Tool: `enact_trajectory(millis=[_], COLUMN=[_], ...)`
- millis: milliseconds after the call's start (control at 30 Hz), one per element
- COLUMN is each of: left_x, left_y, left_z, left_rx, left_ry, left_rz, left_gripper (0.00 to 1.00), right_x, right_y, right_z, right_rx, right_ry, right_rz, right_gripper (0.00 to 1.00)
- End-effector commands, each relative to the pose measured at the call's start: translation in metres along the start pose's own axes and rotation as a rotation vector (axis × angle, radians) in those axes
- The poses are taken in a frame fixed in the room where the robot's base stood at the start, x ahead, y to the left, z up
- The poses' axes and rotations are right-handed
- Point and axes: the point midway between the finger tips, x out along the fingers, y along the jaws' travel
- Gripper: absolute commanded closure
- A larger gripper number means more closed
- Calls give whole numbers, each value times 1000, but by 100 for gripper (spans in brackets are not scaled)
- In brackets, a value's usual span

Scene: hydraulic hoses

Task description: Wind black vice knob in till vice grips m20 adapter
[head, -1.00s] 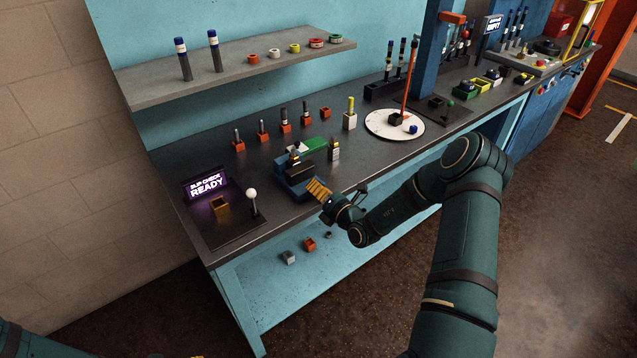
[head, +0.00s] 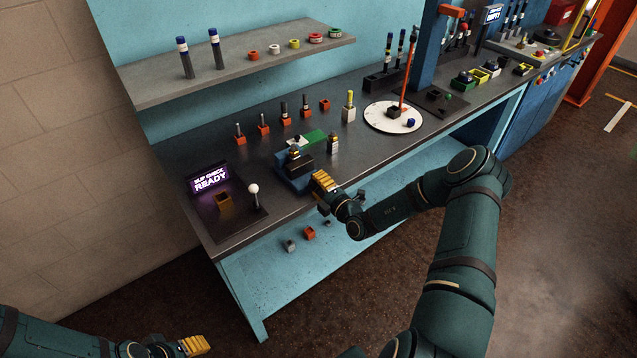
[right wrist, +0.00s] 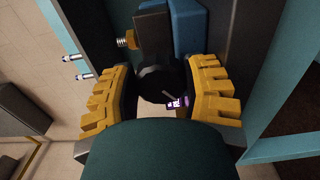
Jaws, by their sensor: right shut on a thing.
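The blue vice (head: 290,183) with dark jaws stands near the bench's front edge. In the right wrist view its blue body (right wrist: 188,28) and a dark jaw (right wrist: 152,28) are at the top. A brass threaded piece, apparently the M20 adapter (right wrist: 127,40), sticks out beside that jaw. The round black vice knob (right wrist: 158,82) lies between the yellow fingers of my right gripper (right wrist: 162,95), which is shut on it. In the head view my right gripper (head: 322,183) hides the knob at the vice's front. My left gripper (head: 194,345) is low at the bottom left, away from the bench; its opening is unclear.
Left of the vice are a lit "READY" sign (head: 209,180) and a white-knobbed lever (head: 254,190). A white round dial (head: 381,122) is to the right. A shelf (head: 240,65) hangs above.

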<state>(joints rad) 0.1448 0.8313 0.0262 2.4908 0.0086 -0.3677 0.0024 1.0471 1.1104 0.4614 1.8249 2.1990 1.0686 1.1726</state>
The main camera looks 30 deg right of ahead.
Motion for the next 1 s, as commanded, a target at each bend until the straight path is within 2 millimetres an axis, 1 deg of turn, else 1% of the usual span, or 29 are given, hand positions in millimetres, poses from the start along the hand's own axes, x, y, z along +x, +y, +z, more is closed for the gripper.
enact_trajectory(millis=[433,467,500,533,567,1000], left_x=[-1,-1,-1,-1,-1,0], left_y=[0,0,0,0,0,0], left_z=[0,0,0,0,0,0], left_rx=[-1,-1,-1,-1,-1,-1], left_ry=[0,0,0,0,0,0], left_rz=[0,0,0,0,0,0], left_gripper=[49,49,49,49,49,49], right_x=[0,0,0,0,0,-3], right_y=[0,0,0,0,0,-5], right_z=[0,0,0,0,0,-1], right_rx=[10,10,10,10,10,14], right_ry=[0,0,0,0,0,1], right_rz=[0,0,0,0,-1,-13], right_gripper=[87,45,31,21,19,19])
